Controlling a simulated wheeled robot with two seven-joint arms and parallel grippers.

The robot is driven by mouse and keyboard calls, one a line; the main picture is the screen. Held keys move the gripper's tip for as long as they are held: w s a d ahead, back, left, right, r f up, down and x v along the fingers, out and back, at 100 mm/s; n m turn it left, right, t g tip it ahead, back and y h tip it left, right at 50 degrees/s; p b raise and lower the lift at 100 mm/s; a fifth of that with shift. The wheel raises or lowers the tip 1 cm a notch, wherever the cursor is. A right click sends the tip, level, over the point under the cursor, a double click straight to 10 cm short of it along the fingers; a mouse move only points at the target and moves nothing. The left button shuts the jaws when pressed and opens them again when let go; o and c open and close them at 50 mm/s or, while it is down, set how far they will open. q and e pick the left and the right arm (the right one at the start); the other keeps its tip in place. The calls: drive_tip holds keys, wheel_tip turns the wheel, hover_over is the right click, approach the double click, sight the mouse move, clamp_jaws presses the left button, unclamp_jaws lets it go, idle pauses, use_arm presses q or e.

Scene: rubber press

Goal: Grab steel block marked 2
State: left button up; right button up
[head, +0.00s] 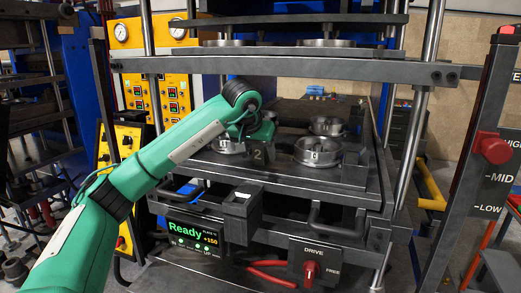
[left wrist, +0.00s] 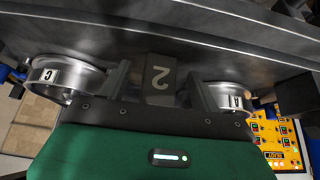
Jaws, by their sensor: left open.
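The steel block marked 2 (head: 258,155) stands on the press's lower plate, near its front edge, between two round metal rings. It also shows in the left wrist view (left wrist: 159,79), its 2 upside down, between the two grey fingers of my left gripper (left wrist: 157,84). The fingers are apart, one on each side of the block, with a gap visible on both sides. In the head view my left gripper (head: 250,134) reaches over the plate just behind and above the block and hides part of that area. My right gripper is not in view.
A ring marked C (head: 318,151) sits right of the block; a ring marked A (left wrist: 230,98) sits on the other side. Another ring (head: 327,125) lies farther back. The upper press plate (head: 280,68) hangs above my arm. Handles and a Ready display (head: 193,233) are at the front.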

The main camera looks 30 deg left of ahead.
sight(262, 149)
use_arm(q)
drive_tip(key=w, duration=0.1)
drive_tip(key=w+p, duration=0.1)
drive_tip(key=w, duration=0.1)
drive_tip(key=shift+w+a+f, duration=0.2)
drive_tip(key=shift+a+f, duration=0.05)
drive_tip(key=shift+a, duration=0.1)
drive_tip(key=shift+w+a+f, duration=0.1)
drive_tip(key=shift+f, duration=0.15)
clamp_jaws()
drive_tip(key=shift+r, duration=0.1)
